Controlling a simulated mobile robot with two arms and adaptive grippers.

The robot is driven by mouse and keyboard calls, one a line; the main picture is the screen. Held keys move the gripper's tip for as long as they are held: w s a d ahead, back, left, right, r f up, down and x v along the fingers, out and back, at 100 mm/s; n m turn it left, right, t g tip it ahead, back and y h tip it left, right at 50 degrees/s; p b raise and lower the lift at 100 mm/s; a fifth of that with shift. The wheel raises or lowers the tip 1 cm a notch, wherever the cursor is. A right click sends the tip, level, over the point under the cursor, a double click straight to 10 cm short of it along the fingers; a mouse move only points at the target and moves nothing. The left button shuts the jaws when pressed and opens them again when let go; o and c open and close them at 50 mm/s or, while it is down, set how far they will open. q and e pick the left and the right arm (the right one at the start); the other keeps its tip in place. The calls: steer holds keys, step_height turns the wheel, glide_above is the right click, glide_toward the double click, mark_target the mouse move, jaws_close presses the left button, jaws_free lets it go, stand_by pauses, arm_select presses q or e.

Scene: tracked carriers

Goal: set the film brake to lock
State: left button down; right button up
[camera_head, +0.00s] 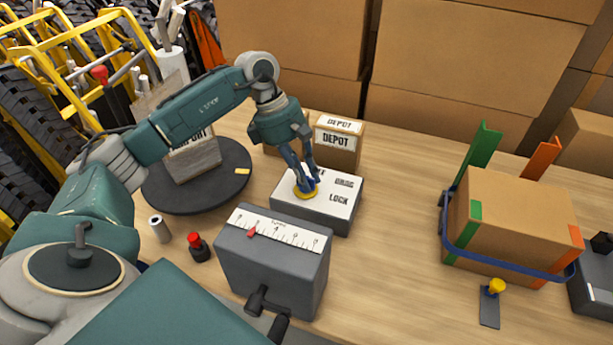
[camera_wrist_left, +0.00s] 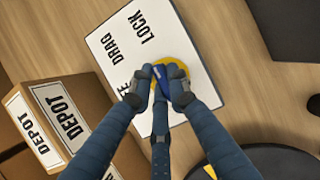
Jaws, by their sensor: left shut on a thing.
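The film brake is a grey box with a white top (camera_head: 330,212) marked DRAG and LOCK, with a third label partly hidden. Its yellow round base with a blue knob (camera_head: 308,194) sits on the top's left side. In the left wrist view, the yellow base (camera_wrist_left: 184,68) shows beside the fingers, near the labels. My left gripper (camera_head: 306,184) reaches down from above and is shut on the blue knob. The fingers hide most of the knob, so I cannot tell which label it points to. My right gripper is not in view.
A grey scale box (camera_head: 272,262) with a red pointer and crank stands in front. DEPOT cartons (camera_head: 337,145) stand behind the brake. A dark turntable (camera_head: 196,199) is at left. A strapped carton (camera_head: 512,215) is at right. The table between is clear.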

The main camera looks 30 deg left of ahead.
arm_select(q)
steer(key=shift+r, duration=0.15)
steer(key=c, duration=1.9)
jaws_free()
steer(key=shift+c, duration=0.2)
steer(key=shift+a+r, duration=0.15)
steer(key=v, duration=1.1)
steer(key=shift+r, duration=0.25)
steer(key=shift+s+r, duration=0.1)
